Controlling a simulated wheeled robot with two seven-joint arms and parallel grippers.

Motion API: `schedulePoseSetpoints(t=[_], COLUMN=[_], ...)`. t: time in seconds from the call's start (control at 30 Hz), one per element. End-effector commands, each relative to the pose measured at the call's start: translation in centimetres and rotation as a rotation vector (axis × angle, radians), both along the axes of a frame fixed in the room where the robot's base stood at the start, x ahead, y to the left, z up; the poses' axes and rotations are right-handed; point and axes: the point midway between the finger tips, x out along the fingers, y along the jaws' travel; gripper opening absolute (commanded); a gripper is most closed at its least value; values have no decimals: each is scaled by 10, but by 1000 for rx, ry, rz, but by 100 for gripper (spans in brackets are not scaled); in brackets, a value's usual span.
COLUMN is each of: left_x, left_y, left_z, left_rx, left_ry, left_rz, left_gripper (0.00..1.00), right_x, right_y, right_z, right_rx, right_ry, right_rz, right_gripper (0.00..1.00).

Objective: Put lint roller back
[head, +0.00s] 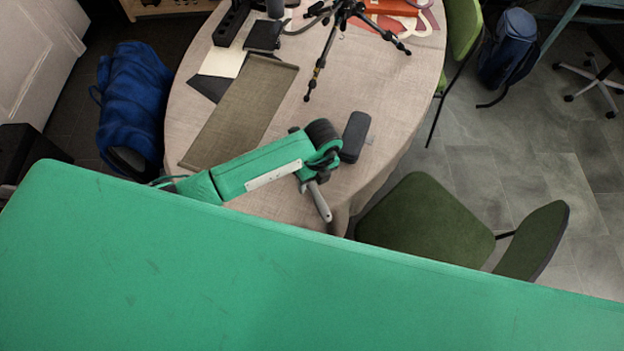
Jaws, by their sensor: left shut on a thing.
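My left gripper (311,182) is at the near right edge of the table, at the end of my green arm. It is shut on a slim grey, handle-like piece (321,205), which slants down toward the table's front edge. This looks like the lint roller, but the wrist and gripper hide much of it, and I cannot tell whether it touches the table. My right gripper is not in view.
The round table (385,90) has a beige cloth. A dark rounded case (355,136) lies just right of my wrist. A black tripod (340,30) stands farther back. An olive mat (240,110) lies left. A green chair (425,225) stands at the near right.

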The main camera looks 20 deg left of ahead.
Motion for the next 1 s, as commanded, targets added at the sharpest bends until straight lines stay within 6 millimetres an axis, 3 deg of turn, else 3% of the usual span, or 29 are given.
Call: schedulePoseSetpoints(t=[0.03, 0.1, 0.13, 0.53, 1.0], left_x=[0, 0, 0, 2, 12], left_y=[0, 0, 0, -1, -10], left_z=[-1, 0, 0, 8, 101], left_rx=[0, 0, 0, 0, -1], left_ry=[0, 0, 0, -1, -3], left_rz=[0, 0, 0, 0, -1], left_gripper=[53, 67, 69, 69, 69], right_x=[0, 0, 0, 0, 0], right_y=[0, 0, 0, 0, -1], right_z=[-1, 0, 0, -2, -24], right_rx=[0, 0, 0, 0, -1], right_ry=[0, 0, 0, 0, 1], right_rz=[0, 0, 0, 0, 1], right_gripper=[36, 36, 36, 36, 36])
